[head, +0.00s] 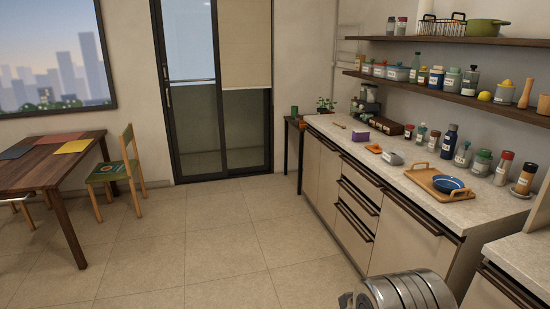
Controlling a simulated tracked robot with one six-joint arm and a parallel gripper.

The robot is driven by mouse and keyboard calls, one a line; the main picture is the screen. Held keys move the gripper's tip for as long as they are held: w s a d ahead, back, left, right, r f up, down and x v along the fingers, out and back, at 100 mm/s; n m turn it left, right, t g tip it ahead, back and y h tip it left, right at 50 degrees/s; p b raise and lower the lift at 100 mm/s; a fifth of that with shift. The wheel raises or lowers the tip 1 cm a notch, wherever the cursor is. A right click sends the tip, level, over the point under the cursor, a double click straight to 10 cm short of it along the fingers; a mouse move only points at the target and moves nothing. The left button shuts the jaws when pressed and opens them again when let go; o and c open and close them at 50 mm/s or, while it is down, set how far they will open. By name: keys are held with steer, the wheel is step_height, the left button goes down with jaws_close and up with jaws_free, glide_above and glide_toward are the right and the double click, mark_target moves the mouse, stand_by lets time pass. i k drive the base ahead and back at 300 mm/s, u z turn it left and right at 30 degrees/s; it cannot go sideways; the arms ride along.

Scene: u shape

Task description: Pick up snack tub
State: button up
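I cannot tell which container is the snack tub, as the labels are too small to read. Small lidded containers stand on the lower shelf, among them a low tub (397,72). A metallic part of my arm shows at the bottom edge, right of centre, below and in front of the counter. My gripper's fingers do not show.
The stone counter (345,133) runs along the right wall above drawers. A wooden tray (424,183) with a blue bowl (447,184) lies near its front edge. A table (25,178) and chair (118,170) stand left. Open tiled floor (190,235) lies between, before a glass door.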

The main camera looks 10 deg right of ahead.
mark_target(393, 156)
steer(key=z, duration=0.2)
steer(key=i, duration=2.25)
steer(key=z, duration=0.5)
steer(key=i, duration=1.5)
steer(key=z, duration=0.3)
